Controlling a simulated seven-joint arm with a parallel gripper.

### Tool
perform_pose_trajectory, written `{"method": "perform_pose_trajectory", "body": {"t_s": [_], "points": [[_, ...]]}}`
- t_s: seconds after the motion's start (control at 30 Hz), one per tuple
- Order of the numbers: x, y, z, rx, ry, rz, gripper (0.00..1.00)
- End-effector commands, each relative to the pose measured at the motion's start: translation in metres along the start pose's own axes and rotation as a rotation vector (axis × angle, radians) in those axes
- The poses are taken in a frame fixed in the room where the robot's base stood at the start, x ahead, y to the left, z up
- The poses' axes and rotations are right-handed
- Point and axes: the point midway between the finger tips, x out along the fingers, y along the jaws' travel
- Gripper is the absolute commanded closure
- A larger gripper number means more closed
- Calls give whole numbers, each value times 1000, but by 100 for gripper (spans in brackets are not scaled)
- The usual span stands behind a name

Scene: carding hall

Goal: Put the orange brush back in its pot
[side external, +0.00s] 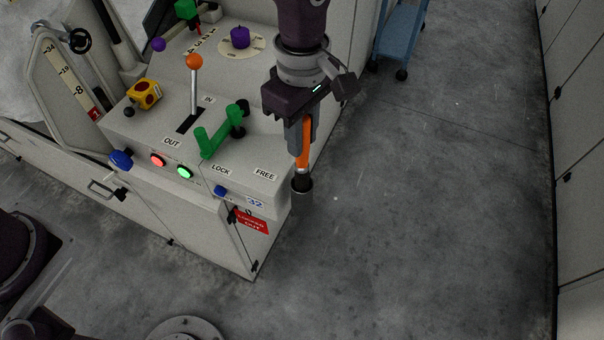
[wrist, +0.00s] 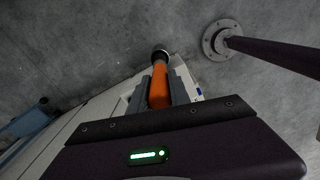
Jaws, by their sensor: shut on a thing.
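The orange brush (side external: 303,150) hangs upright, handle up, below my gripper (side external: 301,145) at the right front corner of the grey machine. My gripper is shut on the handle.
The machine's panel (side external: 225,170) left of my gripper carries a green handle (side external: 220,132), an orange-knobbed lever (side external: 194,85) and a yellow block (side external: 144,94). A blue cart (side external: 400,35) stands behind. The concrete floor (side external: 430,220) on the right is clear.

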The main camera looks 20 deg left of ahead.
Motion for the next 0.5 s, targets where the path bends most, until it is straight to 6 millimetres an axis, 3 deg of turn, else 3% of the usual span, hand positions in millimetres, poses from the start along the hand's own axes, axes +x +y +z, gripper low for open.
{"method": "perform_pose_trajectory", "body": {"t_s": [0.1,0.5], "points": [[32,-1,0,-2,1,-4,100],[93,0,0,0,0,-1,100]]}}
